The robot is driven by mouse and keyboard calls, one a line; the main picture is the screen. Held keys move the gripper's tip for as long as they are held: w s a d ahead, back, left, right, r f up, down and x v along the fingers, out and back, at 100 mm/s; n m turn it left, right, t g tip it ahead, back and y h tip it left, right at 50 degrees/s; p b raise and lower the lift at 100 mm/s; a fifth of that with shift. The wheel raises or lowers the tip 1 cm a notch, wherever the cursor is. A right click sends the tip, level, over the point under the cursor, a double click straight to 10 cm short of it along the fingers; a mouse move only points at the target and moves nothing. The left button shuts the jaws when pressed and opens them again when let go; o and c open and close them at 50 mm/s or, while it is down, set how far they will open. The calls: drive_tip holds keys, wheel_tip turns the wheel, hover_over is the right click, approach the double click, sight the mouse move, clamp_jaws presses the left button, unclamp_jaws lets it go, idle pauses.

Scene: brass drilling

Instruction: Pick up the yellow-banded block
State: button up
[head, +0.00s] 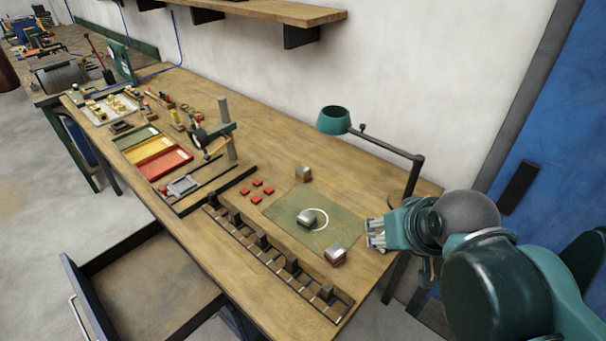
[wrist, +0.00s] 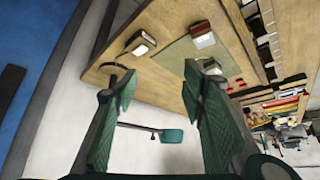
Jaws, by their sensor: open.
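My gripper (head: 376,234) is open and empty above the right end of the bench; its two green fingers (wrist: 160,95) stand apart in the wrist view. A small tan-brown block (head: 303,173) sits at the mat's back edge; its band is too small to read. A grey metal block (head: 306,218) sits by a pale ring on the mat, left of my gripper. A red-banded block (head: 335,256) is at the mat's front right corner, and in the wrist view (wrist: 203,36). Another dark-topped, pale-faced block (wrist: 140,43) shows in the wrist view. No yellow band is clearly readable.
The green mat (head: 283,212) lies on the wooden bench. Several red pieces (head: 257,190) lie left of it, and a slotted rack (head: 275,262) runs along the front. A teal lamp (head: 334,120) arches behind my gripper. An open drawer (head: 150,280) juts out in front.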

drive_tip(key=w+a+r+m+g+p, duration=0.1)
drive_tip(key=w+r+p, duration=0.1)
drive_tip(key=w, duration=0.4)
drive_tip(key=w+a+r+m+p, duration=0.1)
drive_tip(key=w+a+r, duration=0.15)
drive_tip(key=w, duration=0.25)
drive_tip(key=m+g+h+p, duration=0.2)
drive_tip(key=m+h+p, duration=0.1)
drive_tip(key=m+p, duration=0.4)
hover_over(303, 169)
drive_tip(key=s+a+p, duration=0.1)
drive_tip(key=s+a, duration=0.1)
wheel_tip(303, 169, down, 13)
drive_tip(key=n, duration=0.1)
drive_tip(key=shift+f, duration=0.2)
drive_tip(key=shift+x, duration=1.2)
drive_tip(key=shift+d+f, duration=0.1)
drive_tip(key=shift+f, duration=0.05)
